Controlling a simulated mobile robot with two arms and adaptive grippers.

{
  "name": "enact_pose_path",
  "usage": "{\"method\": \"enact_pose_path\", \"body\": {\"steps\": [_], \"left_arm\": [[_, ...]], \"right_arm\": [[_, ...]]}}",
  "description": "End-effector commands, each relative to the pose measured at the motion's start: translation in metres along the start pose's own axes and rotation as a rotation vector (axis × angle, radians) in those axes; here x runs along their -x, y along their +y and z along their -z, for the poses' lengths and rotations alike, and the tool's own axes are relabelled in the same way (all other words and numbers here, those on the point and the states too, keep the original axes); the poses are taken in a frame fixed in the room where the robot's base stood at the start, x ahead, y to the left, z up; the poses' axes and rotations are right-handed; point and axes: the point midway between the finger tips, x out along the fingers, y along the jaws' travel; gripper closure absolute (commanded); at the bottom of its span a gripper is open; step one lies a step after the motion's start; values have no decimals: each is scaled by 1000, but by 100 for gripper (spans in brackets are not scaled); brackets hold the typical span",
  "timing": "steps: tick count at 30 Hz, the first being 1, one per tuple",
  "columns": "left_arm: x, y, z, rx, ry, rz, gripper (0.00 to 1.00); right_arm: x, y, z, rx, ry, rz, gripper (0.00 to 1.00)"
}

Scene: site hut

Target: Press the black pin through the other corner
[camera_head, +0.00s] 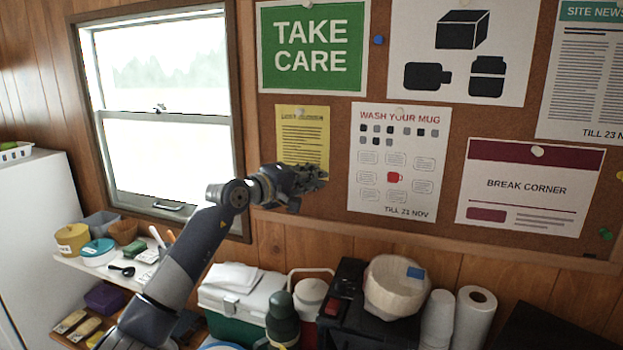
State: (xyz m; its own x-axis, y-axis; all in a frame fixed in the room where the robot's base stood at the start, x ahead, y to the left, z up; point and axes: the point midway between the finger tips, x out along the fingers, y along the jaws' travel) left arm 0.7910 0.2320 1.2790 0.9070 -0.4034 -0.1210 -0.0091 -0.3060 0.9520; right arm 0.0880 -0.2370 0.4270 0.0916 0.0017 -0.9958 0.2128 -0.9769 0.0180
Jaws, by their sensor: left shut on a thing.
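A yellow notice (302,134) hangs on the cork board (338,203), left of the "Wash your mug" sheet. My left gripper (318,178) is at the notice's lower right corner, in front of the board, and covers the notice's lower edge. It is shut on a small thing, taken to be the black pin. The pin does not stand out from the dark fingers, and I cannot tell whether it touches the paper. My right gripper is not in view.
The "Wash your mug" sheet (394,160) hangs just right of my gripper. A blue pin (379,40) and a green pin (605,234) sit in bare cork. Below stand a cool box (240,300), a pale basket (397,290) and a paper roll (474,318). A window (160,110) is left.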

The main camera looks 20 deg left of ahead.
Motion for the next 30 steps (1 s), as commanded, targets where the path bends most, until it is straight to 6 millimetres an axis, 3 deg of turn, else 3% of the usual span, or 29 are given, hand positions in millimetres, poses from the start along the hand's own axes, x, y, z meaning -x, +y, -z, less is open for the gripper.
{"method": "enact_pose_path", "body": {"steps": [30], "left_arm": [[-10,0,5,-1,1,0,95]], "right_arm": [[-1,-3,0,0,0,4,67]]}}
